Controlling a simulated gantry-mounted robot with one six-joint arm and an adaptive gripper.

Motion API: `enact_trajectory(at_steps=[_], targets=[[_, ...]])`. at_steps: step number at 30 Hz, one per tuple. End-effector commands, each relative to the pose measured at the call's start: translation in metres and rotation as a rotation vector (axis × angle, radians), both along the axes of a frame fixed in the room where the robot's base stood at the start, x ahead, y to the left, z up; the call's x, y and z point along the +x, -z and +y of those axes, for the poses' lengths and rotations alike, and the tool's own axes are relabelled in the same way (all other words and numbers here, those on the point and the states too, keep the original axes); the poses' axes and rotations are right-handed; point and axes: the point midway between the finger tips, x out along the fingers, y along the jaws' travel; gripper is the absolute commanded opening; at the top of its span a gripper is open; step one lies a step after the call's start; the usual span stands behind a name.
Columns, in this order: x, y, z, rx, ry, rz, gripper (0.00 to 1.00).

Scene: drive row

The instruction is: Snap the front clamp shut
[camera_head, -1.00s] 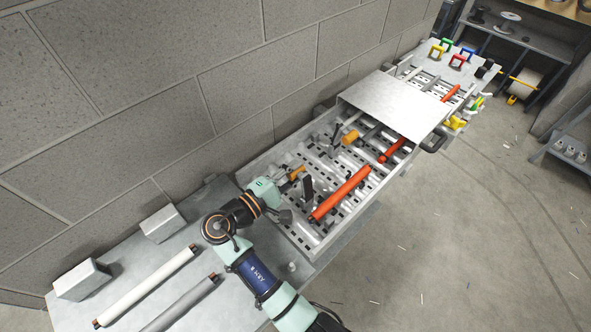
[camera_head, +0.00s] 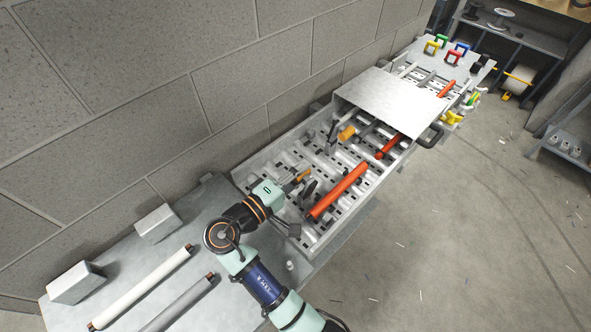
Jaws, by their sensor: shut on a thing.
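The front clamp (camera_head: 303,175) shows as an orange-yellow handle at the near end of the grey slotted tray (camera_head: 320,236). My gripper (camera_head: 291,182) reaches in from the left and is shut on this handle; the fingertips are small and partly hidden. A dark plate-like lever (camera_head: 310,188) leans just right of the handle. Whether it belongs to the clamp I cannot tell. A second clamp with an orange-yellow handle (camera_head: 347,132) sits farther back in the tray, with a dark upright piece (camera_head: 331,130) beside it.
A long red-orange tube (camera_head: 338,191) lies right of my gripper, and a shorter one (camera_head: 389,147) behind it. A flat grey cover (camera_head: 392,100) bridges the tray farther back. The block wall (camera_head: 130,90) is close on the left. Two rollers (camera_head: 140,287) lie at lower left.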

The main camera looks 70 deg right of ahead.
Motion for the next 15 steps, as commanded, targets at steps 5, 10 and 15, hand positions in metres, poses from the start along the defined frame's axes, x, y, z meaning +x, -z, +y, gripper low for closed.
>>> enact_trajectory(at_steps=[5,10,15], targets=[[-0.011,0.001,0.005,-0.063,-0.001,-0.134,0.00],[-0.019,0.001,0.009,-0.112,-0.001,-0.240,0.00],[-0.026,0.001,0.012,-0.148,-0.001,-0.317,0.00]])
